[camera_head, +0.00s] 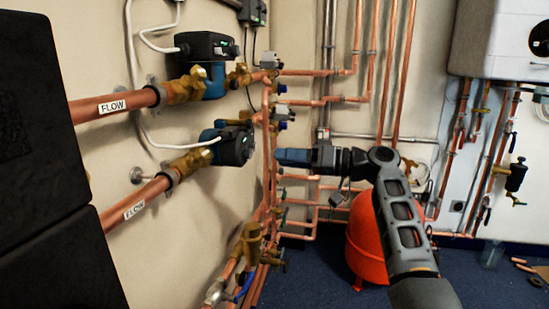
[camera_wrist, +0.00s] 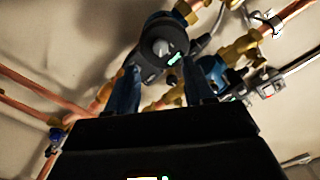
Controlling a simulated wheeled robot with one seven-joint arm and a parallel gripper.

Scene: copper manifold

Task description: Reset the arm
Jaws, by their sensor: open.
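My arm (camera_head: 402,215) reaches in from the lower right in the head view, bent at an elbow. My gripper (camera_head: 280,157) points left toward the lower pump (camera_head: 235,146), with a visible gap between them. In the wrist view my gripper (camera_wrist: 160,68) shows two blue fingers spread apart with nothing held between them. A dark round pump face (camera_wrist: 160,42) with a small green light lies beyond the fingertips in that view.
Copper pipes (camera_head: 130,206) and brass valves (camera_head: 250,240) crowd the wall around the gripper. An upper pump (camera_head: 207,47) sits above. A red tank (camera_head: 364,238) stands behind the arm. A white boiler (camera_head: 500,40) hangs at right. Blue floor (camera_head: 320,275) shows below.

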